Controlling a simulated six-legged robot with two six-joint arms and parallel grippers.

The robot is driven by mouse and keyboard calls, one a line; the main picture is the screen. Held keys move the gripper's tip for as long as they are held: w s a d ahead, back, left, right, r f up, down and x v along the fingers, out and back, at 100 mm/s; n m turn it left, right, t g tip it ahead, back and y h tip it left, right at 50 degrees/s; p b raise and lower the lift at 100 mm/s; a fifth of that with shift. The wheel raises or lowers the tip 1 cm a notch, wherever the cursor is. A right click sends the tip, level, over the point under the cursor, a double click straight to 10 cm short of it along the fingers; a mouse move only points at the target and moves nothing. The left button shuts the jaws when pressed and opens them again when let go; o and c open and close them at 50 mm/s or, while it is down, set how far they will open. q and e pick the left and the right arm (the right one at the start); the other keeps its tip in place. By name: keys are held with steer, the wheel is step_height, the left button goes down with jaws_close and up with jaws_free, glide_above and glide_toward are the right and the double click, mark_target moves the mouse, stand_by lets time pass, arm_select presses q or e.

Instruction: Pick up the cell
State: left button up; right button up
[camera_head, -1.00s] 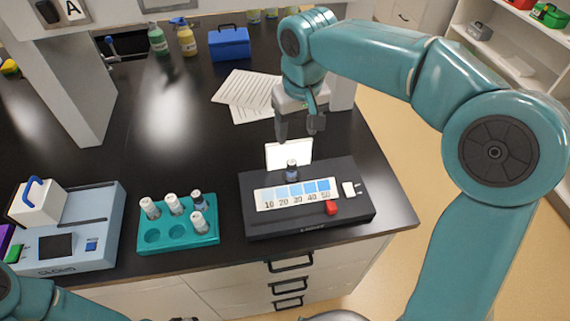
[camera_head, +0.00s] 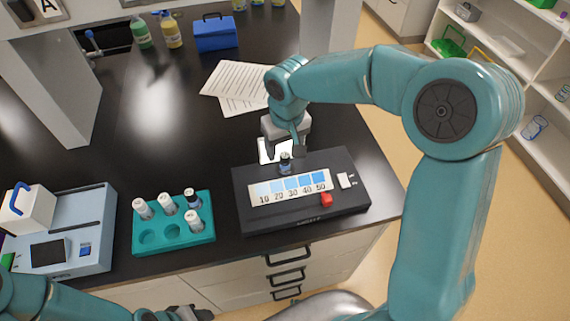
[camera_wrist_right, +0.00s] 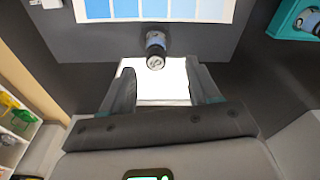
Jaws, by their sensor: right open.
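In the right wrist view the cell (camera_wrist_right: 155,48) shows end-on at the edge of the white panel (camera_wrist_right: 162,90). My right gripper (camera_head: 284,150) is open just behind and above the cell. In the right wrist view its two fingers (camera_wrist_right: 160,80) are spread with nothing between them; the cell lies beyond the tips. My left gripper (camera_head: 185,313) is partly cut off at the bottom edge, its jaws unclear.
A teal rack (camera_head: 175,237) with several capped vials stands left of the comparator, which has a blue scale strip (camera_head: 290,187) and a red knob (camera_head: 326,199). A pale blue instrument (camera_head: 92,215) is farther left. Papers (camera_head: 232,85), bottles and a blue case (camera_head: 215,33) lie behind.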

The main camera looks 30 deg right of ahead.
mark_target(285, 155)
steer(key=shift+s+d+f, duration=0.1)
steer(key=shift+d+f, duration=0.05)
steer(key=shift+f, duration=0.2)
steer(key=f, duration=0.2)
steer(key=f+p, duration=0.1)
steer(key=f, duration=0.1)
steer(key=shift+w+d, duration=0.1)
steer(key=shift+w, duration=0.3)
steer(key=shift+d+f, duration=0.1)
steer(key=shift+f, duration=0.3)
steer(key=shift+s, duration=0.1)
steer(key=shift+c, duration=0.2)
steer(key=c, duration=0.9)
steer(key=shift+r, duration=0.1)
